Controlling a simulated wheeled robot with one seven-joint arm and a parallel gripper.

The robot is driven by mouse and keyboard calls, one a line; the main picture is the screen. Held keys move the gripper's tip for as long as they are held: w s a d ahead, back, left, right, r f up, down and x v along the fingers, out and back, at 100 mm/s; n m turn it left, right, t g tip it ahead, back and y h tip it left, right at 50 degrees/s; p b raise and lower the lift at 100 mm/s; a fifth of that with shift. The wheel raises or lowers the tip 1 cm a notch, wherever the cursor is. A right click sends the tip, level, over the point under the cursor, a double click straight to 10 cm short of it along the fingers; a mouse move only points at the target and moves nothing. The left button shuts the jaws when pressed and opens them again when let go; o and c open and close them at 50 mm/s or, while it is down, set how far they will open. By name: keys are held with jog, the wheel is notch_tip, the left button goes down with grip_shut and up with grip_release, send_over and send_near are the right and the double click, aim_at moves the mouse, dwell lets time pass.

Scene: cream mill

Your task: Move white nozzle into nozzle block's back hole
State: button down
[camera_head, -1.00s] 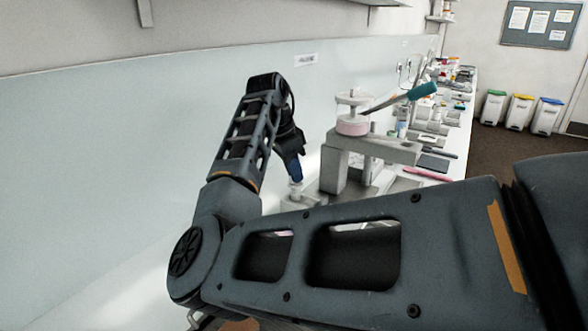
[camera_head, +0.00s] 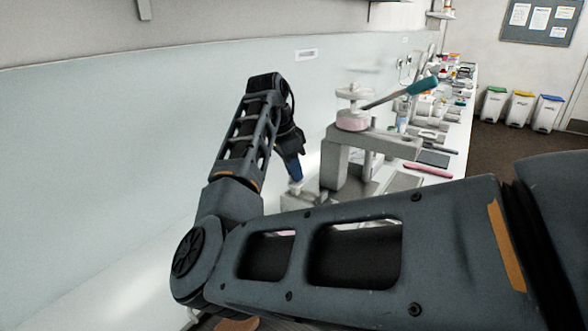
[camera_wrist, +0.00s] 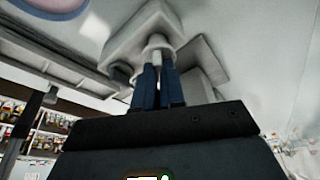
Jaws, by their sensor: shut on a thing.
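My gripper (camera_head: 296,181) points down beside the grey stand, its blue fingers shut on the white nozzle (camera_wrist: 157,44). In the wrist view the two blue fingers (camera_wrist: 157,70) close around the nozzle, and its wide white collar shows past their tips. The nozzle's far end meets or lies very close to the pale grey nozzle block (camera_wrist: 143,26). I cannot tell whether it is inside a hole, as the holes are hidden. In the head view the block (camera_head: 302,198) is partly covered by my arm. A short grey cylinder (camera_wrist: 121,73) sits beside the nozzle at the block.
A grey stand (camera_head: 375,138) with a pink-and-white round piece (camera_head: 352,118) and a teal-handled tool (camera_head: 421,86) rises just right of my gripper. The wall is close on the left. Small items line the bench farther back, including a pink tool (camera_head: 428,171).

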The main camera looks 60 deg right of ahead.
jog(key=shift+f+b, duration=0.3)
jog(key=shift+f, duration=0.3)
jog(key=shift+f, duration=0.35)
jog(key=shift+f, duration=0.3)
dwell(0.4)
jog(key=c, duration=1.1)
grip_release()
jog(key=shift+c, duration=0.2)
jog(key=shift+r, duration=0.1)
jog(key=shift+r+p, duration=2.6)
jog(key=shift+r, duration=0.4)
jog(key=shift+s+f, duration=0.1)
